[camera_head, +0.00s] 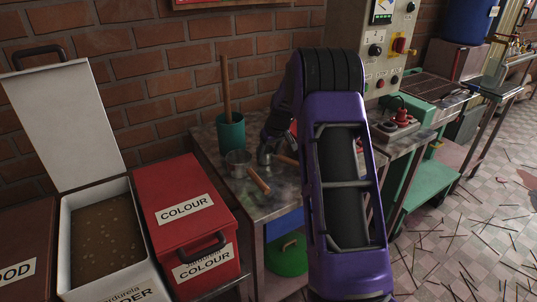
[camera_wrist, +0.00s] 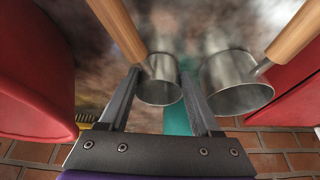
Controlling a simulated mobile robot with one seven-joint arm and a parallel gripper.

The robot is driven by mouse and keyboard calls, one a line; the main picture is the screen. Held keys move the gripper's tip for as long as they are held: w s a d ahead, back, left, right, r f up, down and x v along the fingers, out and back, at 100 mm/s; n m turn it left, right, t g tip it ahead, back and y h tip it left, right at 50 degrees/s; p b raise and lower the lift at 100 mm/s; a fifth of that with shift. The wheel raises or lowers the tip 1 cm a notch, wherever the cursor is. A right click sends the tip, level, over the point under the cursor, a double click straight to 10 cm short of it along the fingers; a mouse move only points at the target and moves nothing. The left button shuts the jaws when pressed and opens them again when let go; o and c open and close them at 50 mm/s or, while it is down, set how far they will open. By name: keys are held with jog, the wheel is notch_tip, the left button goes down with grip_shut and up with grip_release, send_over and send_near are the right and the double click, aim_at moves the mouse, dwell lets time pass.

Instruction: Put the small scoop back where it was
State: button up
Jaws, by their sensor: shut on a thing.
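The small scoop (camera_wrist: 160,82) is a metal cup with a wooden handle (camera_wrist: 118,28). In the wrist view its cup sits between the two fingers of my gripper (camera_wrist: 160,72), which is shut on it. In the head view the small scoop (camera_head: 265,157) is partly covered by my gripper (camera_head: 268,148), low over the metal worktable (camera_head: 285,202). I cannot tell whether it touches the tabletop. A larger scoop (camera_head: 238,163) with a wooden handle stands just left of it; it also shows in the wrist view (camera_wrist: 234,84), right of my fingers and apart from them.
A green cup (camera_head: 231,133) holding a wooden stick stands behind the scoops, near the brick wall. The red COLOUR box (camera_head: 180,205) stands left of the table. An open white bin (camera_head: 66,240) of powder is farther left. A control panel (camera_head: 390,40) rises at the back right.

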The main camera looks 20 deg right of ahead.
jog(key=shift+f, duration=0.2)
jog(key=o, duration=1.5)
jog(key=shift+r, duration=0.1)
jog(key=shift+r, duration=0.25)
jog(key=p+v, duration=0.1)
jog(key=v, duration=1)
jog(key=shift+s+r, duration=0.2)
jog(key=shift+r, duration=0.1)
